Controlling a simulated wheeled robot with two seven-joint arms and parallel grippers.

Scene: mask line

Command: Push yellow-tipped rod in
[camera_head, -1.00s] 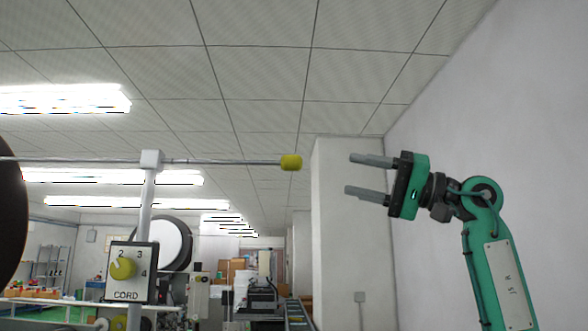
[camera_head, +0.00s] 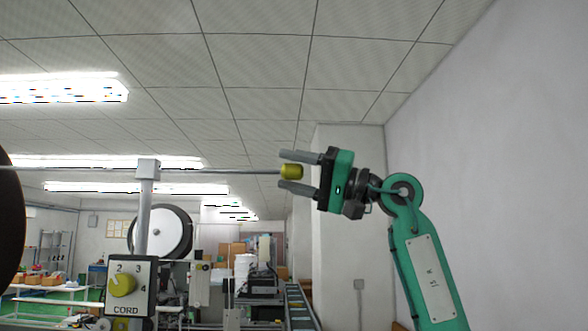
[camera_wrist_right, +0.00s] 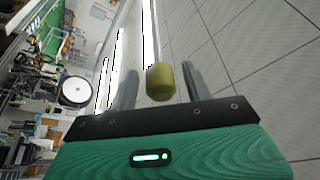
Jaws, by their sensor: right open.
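The thin metal rod (camera_head: 225,171) runs level from the left through a grey block on an upright post. Its yellow tip (camera_head: 291,172) points right. My right gripper (camera_head: 286,171) is open, with its two grey fingers above and below the yellow tip in the head view. In the right wrist view the yellow tip (camera_wrist_right: 160,82) sits between the two fingers, close to the palm, with a gap on each side. Whether the palm touches the tip I cannot tell. My left gripper is not in view.
The post (camera_head: 144,215) carries a CORD dial box (camera_head: 130,285) with a yellow knob. A dark round reel (camera_head: 10,225) is at the left edge. A white disc (camera_head: 158,232) stands behind the post. A white wall (camera_head: 480,150) fills the right side.

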